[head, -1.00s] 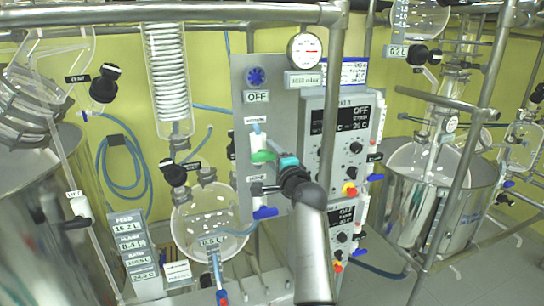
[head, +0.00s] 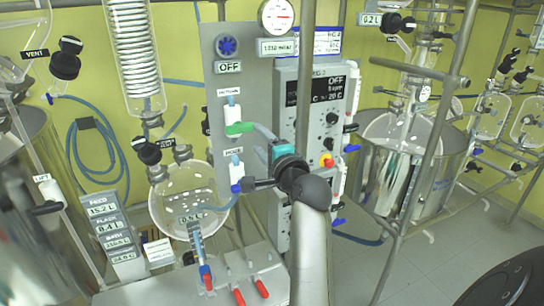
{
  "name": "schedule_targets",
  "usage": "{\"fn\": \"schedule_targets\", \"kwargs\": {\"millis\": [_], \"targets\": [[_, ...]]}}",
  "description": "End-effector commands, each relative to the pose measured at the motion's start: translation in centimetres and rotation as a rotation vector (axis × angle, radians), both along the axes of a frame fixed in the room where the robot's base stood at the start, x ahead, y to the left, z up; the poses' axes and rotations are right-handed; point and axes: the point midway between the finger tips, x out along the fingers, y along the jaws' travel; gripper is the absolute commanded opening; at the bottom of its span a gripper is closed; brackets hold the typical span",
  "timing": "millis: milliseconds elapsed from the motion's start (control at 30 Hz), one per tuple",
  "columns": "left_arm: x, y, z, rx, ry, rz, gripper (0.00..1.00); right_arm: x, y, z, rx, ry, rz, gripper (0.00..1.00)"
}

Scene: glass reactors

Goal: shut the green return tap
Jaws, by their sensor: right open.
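The green return tap (head: 239,128) sits on a short white valve body on the grey panel (head: 219,45), under a small label. Its green handle lies roughly level, across the upright body. My right gripper (head: 257,160) is open, to the right of the tap and a little below it. It looks apart from the handle, with nothing between its jaws. A second tap with a blue handle (head: 236,187) is lower on the panel, close to the gripper's dark lower part, which may hide some of it. My left gripper is not in view.
A round glass flask (head: 185,205) is at lower left. An upright metal post (head: 307,50) and a pressure gauge (head: 277,15) are above the arm.

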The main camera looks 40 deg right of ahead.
Motion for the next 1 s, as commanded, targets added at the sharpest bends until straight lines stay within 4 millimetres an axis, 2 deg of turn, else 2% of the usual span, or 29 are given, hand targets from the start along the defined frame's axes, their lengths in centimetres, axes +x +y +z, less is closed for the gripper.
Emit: {"fn": "schedule_targets", "kwargs": {"millis": [200,400,600,1000], "targets": [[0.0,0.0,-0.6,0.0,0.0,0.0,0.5,-3.4,0.8,-0.1,0.001,0.0,0.0,0.57],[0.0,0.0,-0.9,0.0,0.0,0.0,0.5,-5.4,1.3,-0.1,0.002,0.0,0.0,0.57],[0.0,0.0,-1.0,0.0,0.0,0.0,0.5,-6.1,1.5,0.0,0.001,0.0,0.0,0.57],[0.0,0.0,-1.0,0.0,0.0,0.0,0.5,-6.1,1.5,0.0,0.002,0.0,0.0,0.57]]}}
